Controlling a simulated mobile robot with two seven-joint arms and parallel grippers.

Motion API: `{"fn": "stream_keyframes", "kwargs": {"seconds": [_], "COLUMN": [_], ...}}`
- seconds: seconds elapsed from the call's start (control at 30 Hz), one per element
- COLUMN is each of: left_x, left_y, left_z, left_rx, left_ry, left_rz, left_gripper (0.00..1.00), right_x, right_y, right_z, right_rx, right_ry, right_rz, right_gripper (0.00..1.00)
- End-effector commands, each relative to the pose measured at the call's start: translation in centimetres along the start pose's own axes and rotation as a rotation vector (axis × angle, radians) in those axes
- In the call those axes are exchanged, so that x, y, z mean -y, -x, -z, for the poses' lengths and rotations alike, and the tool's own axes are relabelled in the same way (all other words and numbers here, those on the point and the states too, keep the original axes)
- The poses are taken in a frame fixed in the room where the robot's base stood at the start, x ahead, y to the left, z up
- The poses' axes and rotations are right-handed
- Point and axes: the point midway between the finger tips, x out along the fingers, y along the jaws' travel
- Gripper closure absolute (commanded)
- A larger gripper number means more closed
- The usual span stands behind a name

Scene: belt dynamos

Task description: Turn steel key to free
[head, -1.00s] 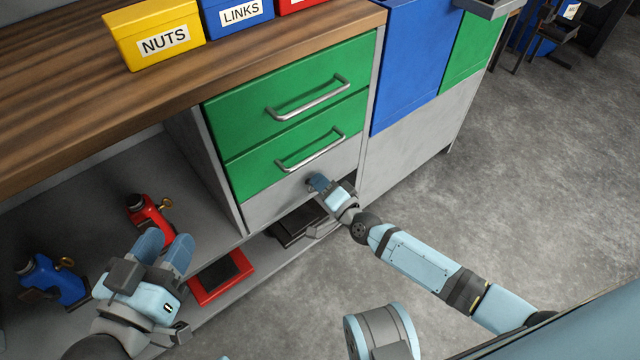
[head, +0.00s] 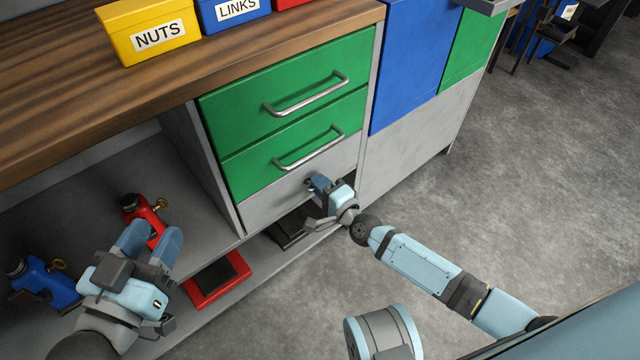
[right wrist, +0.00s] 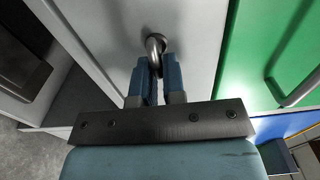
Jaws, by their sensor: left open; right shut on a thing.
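The steel key (right wrist: 155,42) shows as a rounded grey metal piece against the light grey panel (right wrist: 110,35) below the green drawers. In the head view it is a small dark-grey bit (head: 308,184), mostly hidden by my right gripper (head: 318,184). My right gripper, also in the right wrist view (right wrist: 157,65), is shut on the key, with its blue fingers pointing at the panel. How far the key is turned I cannot tell. My left gripper (head: 149,240) is open and empty over the lower shelf, in front of a red device (head: 148,214).
A blue device (head: 48,282) stands at the far left of the shelf. A red pad (head: 203,298) and a black pad (head: 287,238) lie lower. Two green drawers (head: 235,110) with bar handles sit above the grey panel. The floor at the right is free.

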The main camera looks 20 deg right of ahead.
Motion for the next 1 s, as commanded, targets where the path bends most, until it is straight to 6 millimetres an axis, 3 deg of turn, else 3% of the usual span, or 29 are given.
{"fn": "stream_keyframes", "kwargs": {"seconds": [0.23, 0.27, 0.3, 0.37, 0.73, 0.87, 1.0], "left_x": [0.0, 0.0, 0.0, 0.0, -0.2, -0.3, -0.7], "left_y": [-0.1, -0.1, -0.1, -0.1, 0.1, 0.2, 0.2], "left_z": [0.2, 0.2, 0.2, 0.2, 0.0, 0.4, 0.8], "left_rx": [-0.006, -0.006, -0.006, -0.006, 0.007, 0.017, 0.031], "left_ry": [0.002, 0.002, 0.003, 0.003, 0.014, 0.034, 0.083], "left_rz": [0.002, 0.002, 0.002, 0.002, 0.001, -0.002, -0.003], "left_gripper": [0.57, 0.57, 0.57, 0.57, 0.57, 0.57, 0.57], "right_x": [-0.1, -0.1, -0.1, -0.1, 0.0, 0.1, 0.2], "right_y": [0.1, 0.1, 0.1, 0.0, 0.7, 2.8, 6.0], "right_z": [0.0, 0.0, 0.0, 0.0, 0.0, 0.0, 0.0], "right_rx": [0.000, 0.000, 0.000, 0.000, 0.000, 0.002, 0.001], "right_ry": [-0.002, -0.002, -0.002, -0.001, 0.002, 0.002, 0.002], "right_rz": [-0.001, -0.001, -0.001, -0.001, -0.002, -0.004, -0.005], "right_gripper": [1.00, 0.85, 0.76, 0.64, 0.64, 0.64, 0.64]}}
